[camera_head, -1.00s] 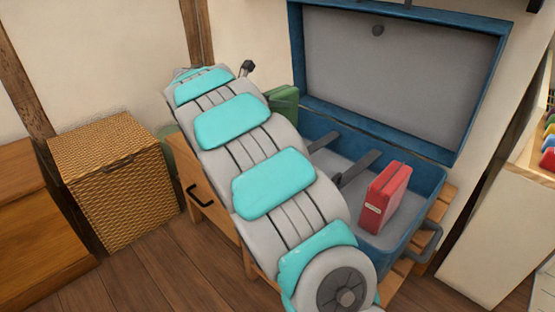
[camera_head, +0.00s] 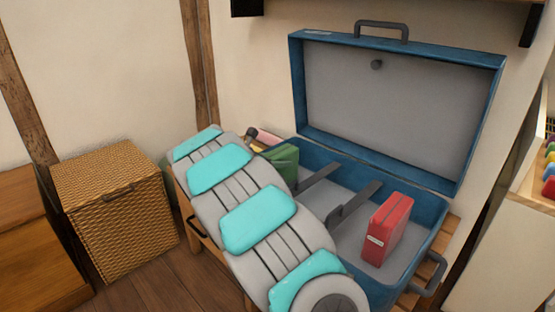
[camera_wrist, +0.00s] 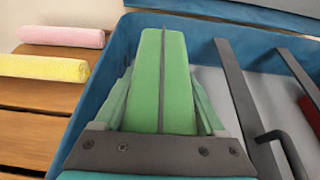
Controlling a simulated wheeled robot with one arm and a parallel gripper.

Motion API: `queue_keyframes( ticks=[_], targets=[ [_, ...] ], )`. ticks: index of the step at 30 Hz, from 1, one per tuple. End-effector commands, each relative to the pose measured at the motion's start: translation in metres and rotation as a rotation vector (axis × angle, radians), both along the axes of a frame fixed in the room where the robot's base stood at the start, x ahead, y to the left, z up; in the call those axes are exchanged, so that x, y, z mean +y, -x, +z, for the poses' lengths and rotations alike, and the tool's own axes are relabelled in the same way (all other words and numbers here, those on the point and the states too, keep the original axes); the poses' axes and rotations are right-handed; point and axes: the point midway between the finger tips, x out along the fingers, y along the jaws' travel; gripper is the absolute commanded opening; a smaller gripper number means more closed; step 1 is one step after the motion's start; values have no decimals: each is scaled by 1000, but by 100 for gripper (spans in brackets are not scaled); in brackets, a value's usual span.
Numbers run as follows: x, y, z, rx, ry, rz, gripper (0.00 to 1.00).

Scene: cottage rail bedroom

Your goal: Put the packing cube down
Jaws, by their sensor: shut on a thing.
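A green packing cube (camera_wrist: 163,75) stands upright in my gripper (camera_wrist: 162,95), with a finger on each side of it in the wrist view. It is over or in the left section of the open blue suitcase (camera_wrist: 95,95), between the left wall and a dark divider; whether it touches the floor is hidden. In the head view the green cube (camera_head: 284,160) shows partly behind my arm, at the suitcase's left end. A red packing cube (camera_head: 389,229) stands in the right section of the suitcase.
A pink rolled towel (camera_wrist: 60,37) and a yellow one (camera_wrist: 42,67) lie on the wooden slats left of the suitcase. Dark dividers (camera_head: 352,201) cross the suitcase. The raised lid (camera_head: 400,110) stands behind. A wicker hamper (camera_head: 118,205) is at left.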

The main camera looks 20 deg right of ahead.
Motion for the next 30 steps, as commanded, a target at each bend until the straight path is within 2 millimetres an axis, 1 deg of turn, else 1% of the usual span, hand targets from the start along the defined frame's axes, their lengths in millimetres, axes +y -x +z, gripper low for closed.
queue_keyframes(
  ticks=[5, 6, 13, 20, 26, 30],
  targets=[
    [0, 0, 0, -1, 1, 0, 0],
    [0, 0, 0, -1, 1, 0, 73],
    [0, 0, 0, -1, 1, 0, 99],
    [0, 0, 0, -1, 1, 0, 100],
    [1, 0, -8, -2, -1, 0, 100],
    [22, 9, 8, -4, 2, 1, 100]
  ],
)
